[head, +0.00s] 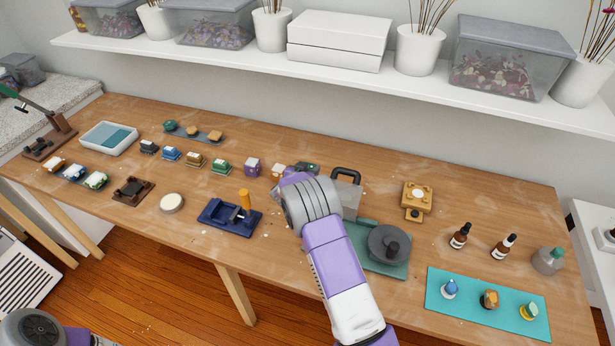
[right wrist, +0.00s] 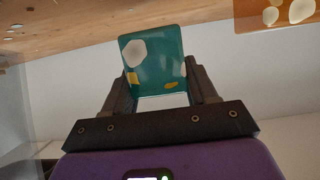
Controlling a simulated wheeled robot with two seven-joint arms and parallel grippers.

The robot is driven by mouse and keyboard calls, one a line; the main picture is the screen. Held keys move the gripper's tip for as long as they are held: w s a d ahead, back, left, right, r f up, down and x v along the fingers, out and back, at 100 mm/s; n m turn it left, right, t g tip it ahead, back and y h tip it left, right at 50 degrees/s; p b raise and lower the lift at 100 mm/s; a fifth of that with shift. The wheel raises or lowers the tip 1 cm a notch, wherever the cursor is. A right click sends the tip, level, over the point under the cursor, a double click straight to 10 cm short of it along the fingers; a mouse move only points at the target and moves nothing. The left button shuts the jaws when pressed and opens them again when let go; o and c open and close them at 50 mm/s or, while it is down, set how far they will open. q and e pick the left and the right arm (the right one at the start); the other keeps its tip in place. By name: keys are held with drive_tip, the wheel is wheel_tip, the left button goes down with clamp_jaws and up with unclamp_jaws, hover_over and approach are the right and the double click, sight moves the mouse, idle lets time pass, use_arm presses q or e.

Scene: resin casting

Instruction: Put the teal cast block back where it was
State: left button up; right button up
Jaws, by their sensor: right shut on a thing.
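The teal cast block (right wrist: 153,62), glossy with cream and yellow patches, sits between the two dark fingers of my right gripper (right wrist: 160,90) in the right wrist view. The gripper is shut on it. In the head view my right gripper (head: 292,180) is over the middle of the table, close to the end of a row of blocks, and my wrist hides most of the fingers. A small dark green piece (head: 309,167) shows just beyond it; I cannot tell whether this is the held block. My left gripper is not in view.
An orange and cream block (head: 277,170) and a purple block (head: 252,166) stand left of the gripper. A grey handled device (head: 345,193) stands close on the right. A blue clamp fixture (head: 230,218) is in front left. A shelf (head: 340,85) runs above the back.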

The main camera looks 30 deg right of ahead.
wheel_tip(320, 180, down, 3)
drive_tip(key=shift+r, duration=0.15)
drive_tip(key=shift+r, duration=0.1)
drive_tip(key=shift+f+b, duration=0.55)
drive_tip(key=shift+f, duration=0.05)
drive_tip(key=o, duration=1.1)
drive_tip(key=shift+f, duration=0.1)
drive_tip(key=shift+o, duration=0.2)
